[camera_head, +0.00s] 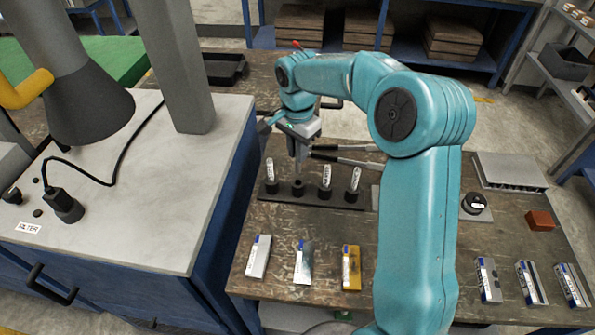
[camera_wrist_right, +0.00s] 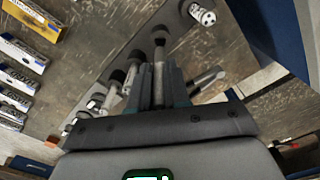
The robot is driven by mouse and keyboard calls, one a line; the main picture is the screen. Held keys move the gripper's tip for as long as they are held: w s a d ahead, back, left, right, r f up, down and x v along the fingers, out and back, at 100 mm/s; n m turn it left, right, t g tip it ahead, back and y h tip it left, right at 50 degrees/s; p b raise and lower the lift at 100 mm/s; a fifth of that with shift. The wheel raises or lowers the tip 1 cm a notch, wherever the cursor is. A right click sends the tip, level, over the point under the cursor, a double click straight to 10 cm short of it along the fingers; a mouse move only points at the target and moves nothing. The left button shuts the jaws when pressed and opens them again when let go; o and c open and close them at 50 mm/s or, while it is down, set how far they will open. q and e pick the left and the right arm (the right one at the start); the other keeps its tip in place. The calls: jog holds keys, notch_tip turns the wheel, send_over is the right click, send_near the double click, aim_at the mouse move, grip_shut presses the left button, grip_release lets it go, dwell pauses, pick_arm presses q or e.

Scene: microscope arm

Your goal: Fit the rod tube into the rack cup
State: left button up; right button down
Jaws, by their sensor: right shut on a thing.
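My right gripper (camera_head: 297,152) points down over the rack and is shut on the grey rod tube. In the right wrist view, the rod tube (camera_wrist_right: 159,85) runs between the fingers, its far end toward a dark rack cup (camera_wrist_right: 159,38). In the head view, that cup (camera_head: 298,189) is second from the left, directly below the gripper. I cannot tell whether the tube's end is inside it or just above. The dark rack (camera_head: 312,197) has white labelled tubes (camera_head: 326,176) standing in its other cups. My left gripper is not in view.
Labelled boxes (camera_head: 258,256) lie along the front of the worn table. Dark-handled tools (camera_head: 345,159) lie behind the rack, close to the gripper. A white-topped cabinet (camera_head: 190,220) borders the table on the left. A red block (camera_head: 540,221) and grey case (camera_head: 508,171) are at right.

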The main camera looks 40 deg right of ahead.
aim_at(299, 172)
notch_tip(299, 172, down, 8)
jog(key=shift+r+p, duration=0.2)
jog(key=shift+p, duration=0.15)
jog(key=shift+d+f, duration=0.15)
jog(key=shift+f, duration=0.15)
jog(key=shift+w+f, duration=0.1)
jog(key=shift+f, duration=0.1)
jog(key=c, duration=1.1)
grip_release()
